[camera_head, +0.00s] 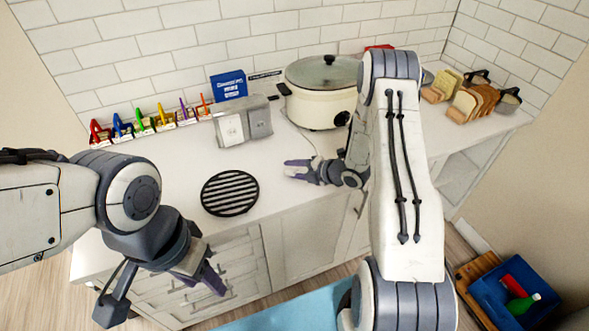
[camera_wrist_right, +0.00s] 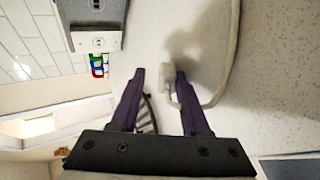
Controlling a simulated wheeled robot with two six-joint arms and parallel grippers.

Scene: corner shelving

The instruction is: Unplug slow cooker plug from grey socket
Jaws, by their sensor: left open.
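The slow cooker (camera_head: 322,95) is cream with a glass lid and stands against the back wall. Its pale plug (camera_wrist_right: 165,82) shows in the right wrist view between my right fingers, closer to the right-hand finger, with its cord (camera_wrist_right: 222,85) curving away. The plug looks apart from the grey socket (camera_head: 258,122), which is beside a whiter one; the socket block also shows in the right wrist view (camera_wrist_right: 96,14). My right gripper (camera_head: 287,169) is open low over the counter; a gap shows beside the plug. My left gripper (camera_head: 208,272) is open and empty before the counter front.
A black round trivet (camera_head: 230,193) lies near the counter's front edge. A blue box (camera_head: 229,86) and several coloured items (camera_head: 145,122) line the wall. Bread slices (camera_head: 470,103) stand at right. A blue crate (camera_head: 500,300) is on the floor.

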